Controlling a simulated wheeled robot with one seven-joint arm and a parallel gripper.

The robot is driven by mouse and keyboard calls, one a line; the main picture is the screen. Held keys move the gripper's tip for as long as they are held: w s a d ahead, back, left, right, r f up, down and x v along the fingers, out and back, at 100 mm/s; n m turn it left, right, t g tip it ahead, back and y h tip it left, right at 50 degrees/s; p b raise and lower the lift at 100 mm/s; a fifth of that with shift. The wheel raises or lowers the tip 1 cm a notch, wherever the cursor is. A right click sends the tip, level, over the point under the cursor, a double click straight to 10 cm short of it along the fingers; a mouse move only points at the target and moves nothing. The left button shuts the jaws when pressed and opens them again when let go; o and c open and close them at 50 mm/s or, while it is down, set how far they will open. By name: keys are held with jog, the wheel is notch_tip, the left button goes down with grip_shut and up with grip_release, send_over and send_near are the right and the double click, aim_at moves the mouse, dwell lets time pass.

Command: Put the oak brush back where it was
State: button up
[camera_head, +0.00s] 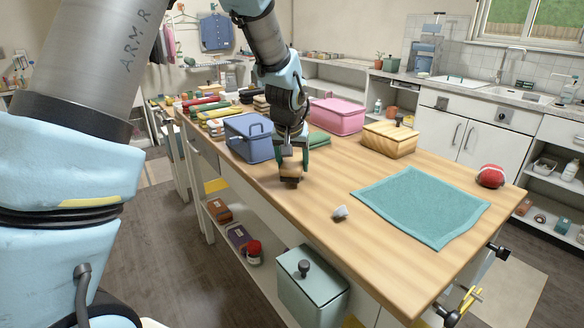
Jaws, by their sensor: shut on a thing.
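My gripper (292,157) points down over the left part of the wooden table and is shut on a small brown wooden brush (290,171). The brush is at or just above the table top; I cannot tell whether it touches. The fingers hide its upper part. A blue lidded box (249,138) stands close to the left of my gripper.
A teal cloth (420,205) lies flat on the table (365,262), with a small whitish lump (340,213) left of it. Bare table lies right of the brush.

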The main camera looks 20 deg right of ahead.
jog(key=shift+f, duration=0.95)
jog(key=shift+f, duration=0.15)
jog(key=o, duration=1.3)
